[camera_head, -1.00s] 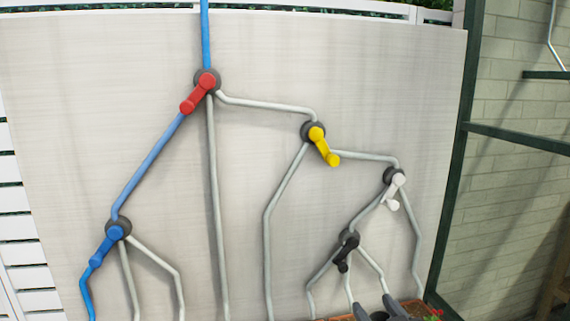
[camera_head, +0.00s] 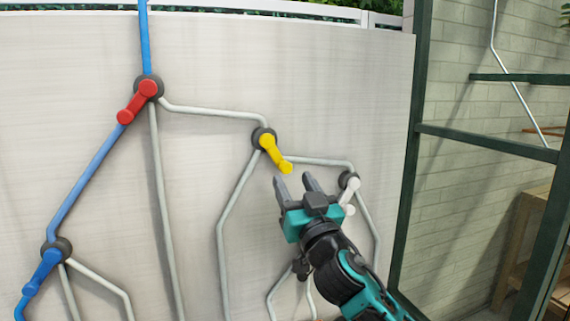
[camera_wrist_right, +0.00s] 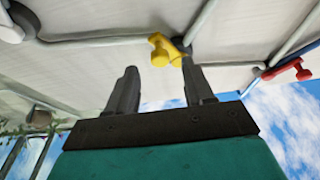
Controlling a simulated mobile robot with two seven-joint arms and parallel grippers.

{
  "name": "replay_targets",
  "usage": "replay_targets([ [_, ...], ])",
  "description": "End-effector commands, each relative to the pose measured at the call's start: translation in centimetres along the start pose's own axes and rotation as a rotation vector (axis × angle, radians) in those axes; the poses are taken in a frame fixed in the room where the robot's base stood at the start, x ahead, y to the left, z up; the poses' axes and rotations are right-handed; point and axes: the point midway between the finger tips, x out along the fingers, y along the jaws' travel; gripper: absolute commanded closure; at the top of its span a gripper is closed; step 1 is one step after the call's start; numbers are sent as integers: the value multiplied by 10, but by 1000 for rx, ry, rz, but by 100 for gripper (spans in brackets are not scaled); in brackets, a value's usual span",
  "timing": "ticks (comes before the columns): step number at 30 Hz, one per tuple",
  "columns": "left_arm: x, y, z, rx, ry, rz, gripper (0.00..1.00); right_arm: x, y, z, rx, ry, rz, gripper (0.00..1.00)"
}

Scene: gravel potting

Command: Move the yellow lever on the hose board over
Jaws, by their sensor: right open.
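The yellow lever (camera_head: 275,153) sits on a dark round hub on the pale hose board (camera_head: 210,60), pointing down and to the right. My right gripper (camera_head: 294,181) is open and empty just below and right of the lever's tip, apart from it in the head view. In the right wrist view the yellow lever (camera_wrist_right: 163,50) shows beyond and between the open fingers (camera_wrist_right: 158,85), nearer the right finger. My left gripper is not in view.
A red lever (camera_head: 138,102) is up left and a blue lever (camera_head: 43,270) lower left. A white lever (camera_head: 349,196) is right beside my right gripper, partly hidden. A dark lever below is mostly hidden. A green frame (camera_head: 408,150) stands at the right.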

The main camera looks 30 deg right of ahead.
Motion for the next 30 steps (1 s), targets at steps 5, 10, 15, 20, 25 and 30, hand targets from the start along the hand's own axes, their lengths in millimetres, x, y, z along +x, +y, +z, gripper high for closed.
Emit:
replay_targets([
  [5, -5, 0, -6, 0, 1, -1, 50, 33, 1, -2, -4, 2, 1, 48],
  [10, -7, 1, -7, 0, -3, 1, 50, 50, 0, -1, -2, 0, 1, 48],
  [15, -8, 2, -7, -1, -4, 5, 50, 55, 0, 0, -1, 0, 1, 48],
  [20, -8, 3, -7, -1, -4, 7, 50, 56, 0, 0, -1, -1, 0, 48],
  [25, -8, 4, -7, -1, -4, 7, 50, 55, 0, 0, -1, -1, 0, 57],
  [30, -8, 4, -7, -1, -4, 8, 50, 55, 0, 0, -1, -1, 1, 74],
])
